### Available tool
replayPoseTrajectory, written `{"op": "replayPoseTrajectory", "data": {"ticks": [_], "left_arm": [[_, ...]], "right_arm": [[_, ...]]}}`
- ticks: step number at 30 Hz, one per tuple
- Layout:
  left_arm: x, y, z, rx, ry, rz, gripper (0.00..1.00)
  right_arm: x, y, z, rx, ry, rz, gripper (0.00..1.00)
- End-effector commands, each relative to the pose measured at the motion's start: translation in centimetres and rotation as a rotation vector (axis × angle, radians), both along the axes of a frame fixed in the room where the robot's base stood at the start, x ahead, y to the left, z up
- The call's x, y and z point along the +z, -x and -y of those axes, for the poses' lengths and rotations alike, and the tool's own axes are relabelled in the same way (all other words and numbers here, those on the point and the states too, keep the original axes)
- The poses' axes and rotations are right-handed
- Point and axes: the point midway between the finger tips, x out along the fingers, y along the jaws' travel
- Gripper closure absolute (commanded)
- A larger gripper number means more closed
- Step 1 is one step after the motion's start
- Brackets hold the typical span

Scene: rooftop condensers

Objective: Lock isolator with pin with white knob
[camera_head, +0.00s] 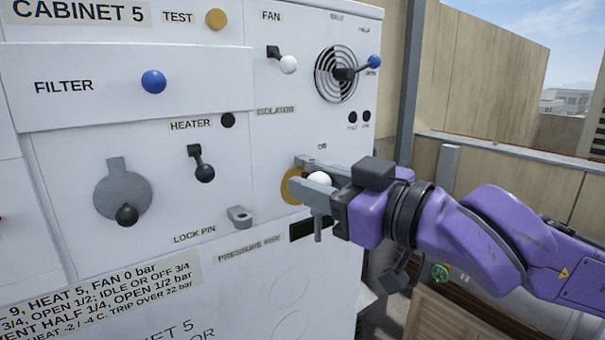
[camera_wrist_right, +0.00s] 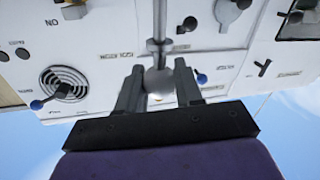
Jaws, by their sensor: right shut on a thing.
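My right gripper (camera_head: 316,185) is shut on the white knob (camera_head: 319,180) of the pin, in front of the isolator. The knob also shows between the fingers in the right wrist view (camera_wrist_right: 158,82). The pin's grey shank (camera_head: 318,228) points down below the fingers. The isolator shows as a yellow disc (camera_head: 290,186) with a grey metal part (camera_head: 304,161) above the fingers; the gripper hides much of it. I cannot tell whether the pin sits in a hole. The grey lock pin holder (camera_head: 240,217) at the left looks empty. My left gripper is not in view.
The white cabinet front carries a black heater lever (camera_head: 203,170), a fan switch with a white knob (camera_head: 288,64), a blue filter knob (camera_head: 153,82) and a round vent (camera_head: 336,74) with a blue-tipped lever. A dark display (camera_head: 306,229) lies just below the isolator.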

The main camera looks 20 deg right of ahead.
Motion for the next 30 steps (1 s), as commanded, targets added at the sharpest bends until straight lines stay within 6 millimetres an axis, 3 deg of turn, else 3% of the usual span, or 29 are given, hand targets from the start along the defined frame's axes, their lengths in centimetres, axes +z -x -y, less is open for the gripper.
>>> {"op": "replayPoseTrajectory", "data": {"ticks": [30], "left_arm": [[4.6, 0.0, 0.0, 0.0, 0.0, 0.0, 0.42]], "right_arm": [[4.7, 0.0, 0.0, -0.001, -0.001, 0.001, 0.96]]}}
